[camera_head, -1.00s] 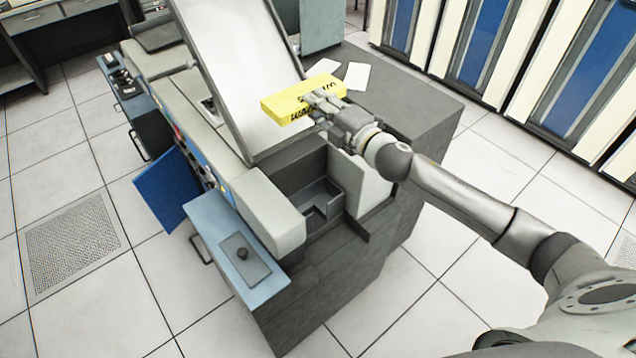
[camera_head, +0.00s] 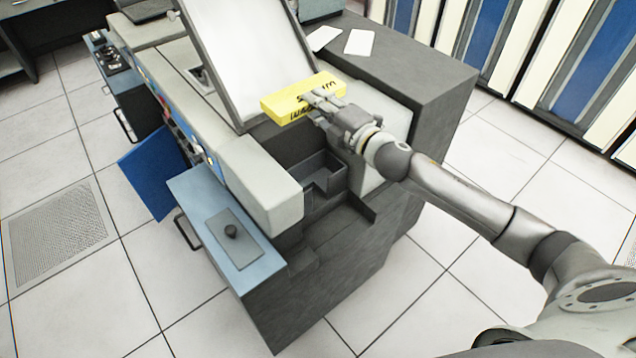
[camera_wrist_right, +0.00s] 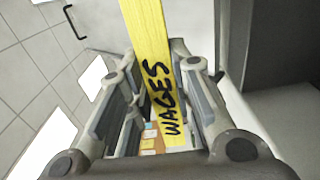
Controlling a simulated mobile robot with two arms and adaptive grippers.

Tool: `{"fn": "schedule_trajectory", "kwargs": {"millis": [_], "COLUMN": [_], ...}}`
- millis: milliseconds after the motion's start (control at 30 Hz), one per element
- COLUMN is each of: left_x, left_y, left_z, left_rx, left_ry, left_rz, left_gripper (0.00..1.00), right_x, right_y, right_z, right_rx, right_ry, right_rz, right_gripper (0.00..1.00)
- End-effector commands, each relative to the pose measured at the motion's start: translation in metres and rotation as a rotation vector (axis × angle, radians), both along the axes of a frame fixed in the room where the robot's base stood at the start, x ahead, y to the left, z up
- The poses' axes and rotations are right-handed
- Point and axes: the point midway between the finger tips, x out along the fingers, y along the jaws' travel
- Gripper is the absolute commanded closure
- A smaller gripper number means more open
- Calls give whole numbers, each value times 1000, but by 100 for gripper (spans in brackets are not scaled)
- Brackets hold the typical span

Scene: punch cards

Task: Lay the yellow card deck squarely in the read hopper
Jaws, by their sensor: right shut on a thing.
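The yellow card deck (camera_head: 302,97) is a long block with black lettering, held above the card machine. In the right wrist view the deck (camera_wrist_right: 148,45) runs between the fingers, and its lettering reads "WAGES". My right gripper (camera_head: 322,103) is shut on the deck near its right part. It also shows in the right wrist view (camera_wrist_right: 150,110). The read hopper seems to be the dark stepped recess (camera_head: 322,178) in the machine's front, below the deck and apart from it; it looks empty. My left gripper is not in view.
A large tilted pale plate (camera_head: 245,55) rises behind the deck. A light grey housing (camera_head: 262,185) borders the recess on the left. Two white cards (camera_head: 360,42) lie on the dark machine top.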

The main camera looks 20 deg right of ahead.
Motion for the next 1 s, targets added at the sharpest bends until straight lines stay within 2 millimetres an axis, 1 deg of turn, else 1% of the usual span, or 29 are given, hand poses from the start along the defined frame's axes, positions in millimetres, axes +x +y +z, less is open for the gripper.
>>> {"fn": "schedule_trajectory", "kwargs": {"millis": [33, 200, 400, 700, 800, 900, 1000], "left_x": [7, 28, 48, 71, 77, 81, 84], "left_y": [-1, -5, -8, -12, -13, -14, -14], "left_z": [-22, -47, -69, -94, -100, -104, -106], "left_rx": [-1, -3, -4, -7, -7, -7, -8], "left_ry": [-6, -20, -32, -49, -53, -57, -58], "left_rz": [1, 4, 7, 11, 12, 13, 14], "left_gripper": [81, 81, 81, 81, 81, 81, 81], "right_x": [0, 0, 0, 0, 0, 0, 0], "right_y": [0, 0, 0, 0, 0, 0, 0], "right_z": [-26, -68, -112, -167, -182, -193, -201], "right_rx": [0, 0, 0, 0, 0, 0, 0], "right_ry": [-3, -3, -3, -3, -3, -4, -4], "right_rz": [0, 0, 0, 0, 0, 0, 0], "right_gripper": [100, 100, 100, 100, 100, 100, 100]}}
